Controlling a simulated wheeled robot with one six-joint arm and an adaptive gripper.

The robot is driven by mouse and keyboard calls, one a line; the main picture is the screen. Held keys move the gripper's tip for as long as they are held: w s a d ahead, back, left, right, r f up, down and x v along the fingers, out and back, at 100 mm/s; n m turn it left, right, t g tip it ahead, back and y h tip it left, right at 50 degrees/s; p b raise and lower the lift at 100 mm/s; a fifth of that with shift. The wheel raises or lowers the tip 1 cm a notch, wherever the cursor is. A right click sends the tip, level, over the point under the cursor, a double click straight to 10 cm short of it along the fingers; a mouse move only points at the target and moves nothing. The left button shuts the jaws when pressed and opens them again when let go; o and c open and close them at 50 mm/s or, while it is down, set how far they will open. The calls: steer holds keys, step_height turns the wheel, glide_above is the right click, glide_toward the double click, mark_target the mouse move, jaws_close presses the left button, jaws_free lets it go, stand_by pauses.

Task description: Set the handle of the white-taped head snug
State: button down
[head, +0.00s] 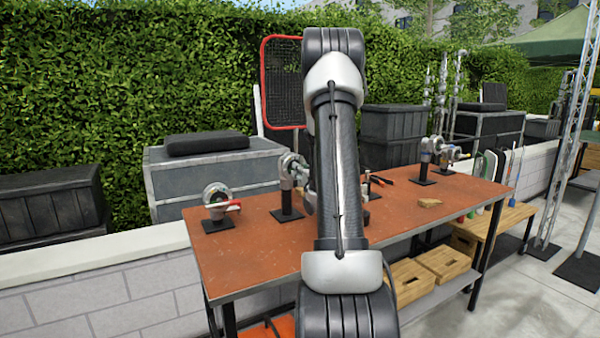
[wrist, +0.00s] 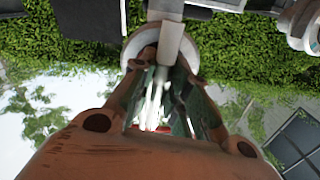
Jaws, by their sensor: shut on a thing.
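In the wrist view my gripper (wrist: 163,66) has its two brown fingers converging on a pale grey bar, the handle (wrist: 170,42), and is shut on it. A round grey part (wrist: 131,47) shows behind the fingertips. In the head view my own arm covers the gripper and the handle. A grey clamp head (head: 291,168) on a post stands just left of my arm. Another head (head: 215,197) with a red handle stands at the table's left end. I cannot make out white tape on any head.
The red-topped table (head: 260,245) also bears a blue-banded head (head: 427,158) at the far right, red-handled pliers (head: 381,180) and a small tan piece (head: 429,202). Wooden crates (head: 411,281) stand on its lower shelf. The table's front left is clear.

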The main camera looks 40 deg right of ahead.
steer(key=shift+s+f+m, duration=0.15)
steer(key=shift+f+m, duration=0.2)
steer(key=shift+m, duration=0.25)
steer(key=c, duration=1.4)
jaws_free()
steer(key=shift+c, duration=0.2)
steer(key=shift+s+f, duration=0.3)
steer(key=shift+s, duration=0.3)
steer(key=shift+o, duration=0.8)
steer(key=r+v, duration=0.1)
steer(key=v, duration=0.5)
steer(key=shift+a, duration=0.25)
steer(key=shift+r, duration=0.1)
